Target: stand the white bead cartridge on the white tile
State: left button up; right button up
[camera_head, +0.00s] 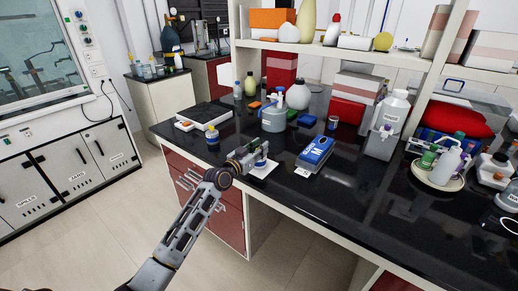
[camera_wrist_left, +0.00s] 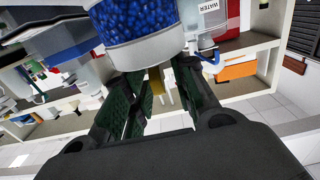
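The white bead cartridge (camera_wrist_left: 140,22), with blue beads showing in it, fills the top of the left wrist view, its pale rim across the fingertips. My left gripper (camera_wrist_left: 158,80) has its dark green fingers on either side of it and looks shut on it; the tips are partly hidden behind it. A small white and blue part of the cartridge (camera_head: 262,162) shows under the fingers. I cannot tell whether it touches the tile. My right gripper is not in view.
A blue box marked M (camera_head: 316,151) lies right of the tile. A grey-blue pot (camera_head: 273,120) stands behind it. A black and white device (camera_head: 204,115) is at left. A large white bottle (camera_head: 391,112) stands at right. Black bench top (camera_head: 290,180) is clear in front.

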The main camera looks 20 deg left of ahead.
pick_arm(q)
jog(key=shift+s+a, duration=0.2)
jog(key=shift+s, duration=0.3)
jog(key=shift+v, duration=3.85)
jog(key=v, duration=0.3)
jog(key=shift+s+r, duration=0.1)
jog(key=shift+r, duration=0.05)
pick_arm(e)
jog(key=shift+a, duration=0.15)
